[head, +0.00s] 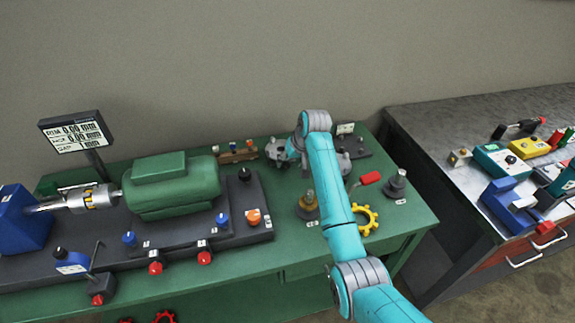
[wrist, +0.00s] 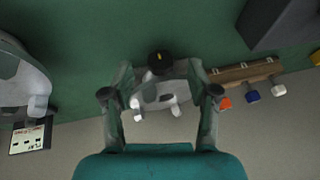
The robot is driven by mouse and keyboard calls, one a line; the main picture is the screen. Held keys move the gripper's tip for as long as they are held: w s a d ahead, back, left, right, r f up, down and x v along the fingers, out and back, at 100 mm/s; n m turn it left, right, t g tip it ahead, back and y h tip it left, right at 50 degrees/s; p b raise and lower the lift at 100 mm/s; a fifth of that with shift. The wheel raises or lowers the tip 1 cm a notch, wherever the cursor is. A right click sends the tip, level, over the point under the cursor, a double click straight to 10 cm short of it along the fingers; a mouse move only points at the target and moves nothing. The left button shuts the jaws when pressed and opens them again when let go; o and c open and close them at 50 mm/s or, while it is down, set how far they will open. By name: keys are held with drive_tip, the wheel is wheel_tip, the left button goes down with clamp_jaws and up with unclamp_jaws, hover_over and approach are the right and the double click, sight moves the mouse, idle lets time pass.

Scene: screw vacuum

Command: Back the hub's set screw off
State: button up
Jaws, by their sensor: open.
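The coupling hub (head: 98,197) is a silver cylinder with orange inserts, on the shaft between the blue housing (head: 25,220) and the green motor (head: 172,185). Its set screw is too small to make out. An L-shaped key (head: 96,254) stands upright near the table's front left. My gripper (head: 275,149) is at the back of the green table, far right of the hub and partly hidden by my arm. In the wrist view its fingers (wrist: 160,95) are spread apart. A pale grey object with a black round end (wrist: 160,62) shows between them; contact cannot be told.
A brown rack with coloured pegs (head: 237,153) stands left of my gripper. A yellow gear (head: 364,219), a red-handled tool (head: 370,178) and a grey stand (head: 397,186) lie right. A readout (head: 76,133) rises at the back left. A second bench (head: 440,120) is further right.

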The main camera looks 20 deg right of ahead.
sight(285, 165)
drive_tip(key=shift+x, duration=1.35)
drive_tip(key=shift+c, duration=0.2)
clamp_jaws()
drive_tip(key=shift+a+n+h, duration=0.15)
drive_tip(key=shift+h, duration=0.55)
drive_tip(key=shift+a+n+h, duration=0.15)
drive_tip(key=shift+a+h, duration=0.05)
drive_tip(key=shift+h, duration=0.5)
drive_tip(key=shift+d+h, duration=0.1)
drive_tip(key=shift+h, duration=0.7)
drive_tip(key=shift+o, duration=0.2)
unclamp_jaws()
